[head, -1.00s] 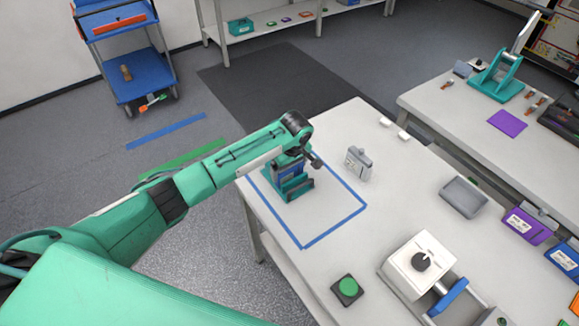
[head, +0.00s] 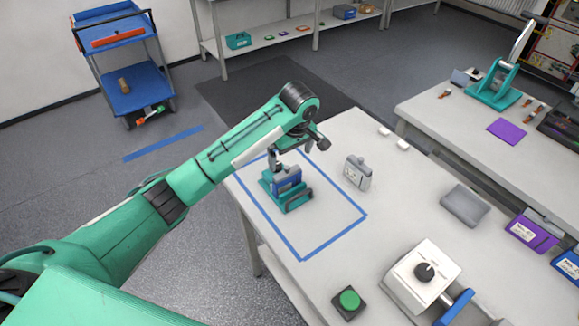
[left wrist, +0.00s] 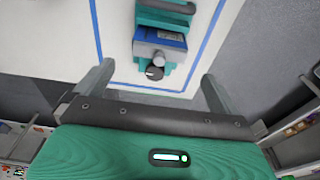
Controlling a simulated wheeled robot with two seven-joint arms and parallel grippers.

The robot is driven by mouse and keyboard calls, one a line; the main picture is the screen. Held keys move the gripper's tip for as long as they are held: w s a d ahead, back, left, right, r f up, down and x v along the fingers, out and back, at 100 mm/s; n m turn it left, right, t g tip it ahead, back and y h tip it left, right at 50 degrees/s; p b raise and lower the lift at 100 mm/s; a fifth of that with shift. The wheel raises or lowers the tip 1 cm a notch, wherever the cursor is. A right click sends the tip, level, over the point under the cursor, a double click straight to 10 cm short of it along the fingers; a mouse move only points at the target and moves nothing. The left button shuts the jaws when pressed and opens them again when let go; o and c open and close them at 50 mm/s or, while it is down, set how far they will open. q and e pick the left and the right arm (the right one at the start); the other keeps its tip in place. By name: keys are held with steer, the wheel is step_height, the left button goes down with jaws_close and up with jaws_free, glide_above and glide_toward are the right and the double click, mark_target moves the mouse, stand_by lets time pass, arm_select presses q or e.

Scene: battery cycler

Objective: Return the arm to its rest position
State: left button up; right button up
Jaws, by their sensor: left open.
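My left gripper (head: 274,160) is above the far left part of the white table, at the end of my raised green arm. In the left wrist view its two fingers (left wrist: 156,84) stand wide apart with nothing between them. Below it, a teal holder (head: 296,203) stands inside the blue tape outline, with a blue block (head: 287,179) in it. In the left wrist view the blue block (left wrist: 165,38) with a dark round knob lies beyond the fingertips, apart from them. My right gripper is out of view.
On the same table (head: 395,200) are a grey labelled module (head: 357,172), a grey tray (head: 465,206), a green button (head: 349,300) and a white box with a dial (head: 425,271). Purple and blue cases stand at the right edge. Floor left of the table is open.

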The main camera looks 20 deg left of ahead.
arm_select(q)
steer(key=shift+r, duration=0.45)
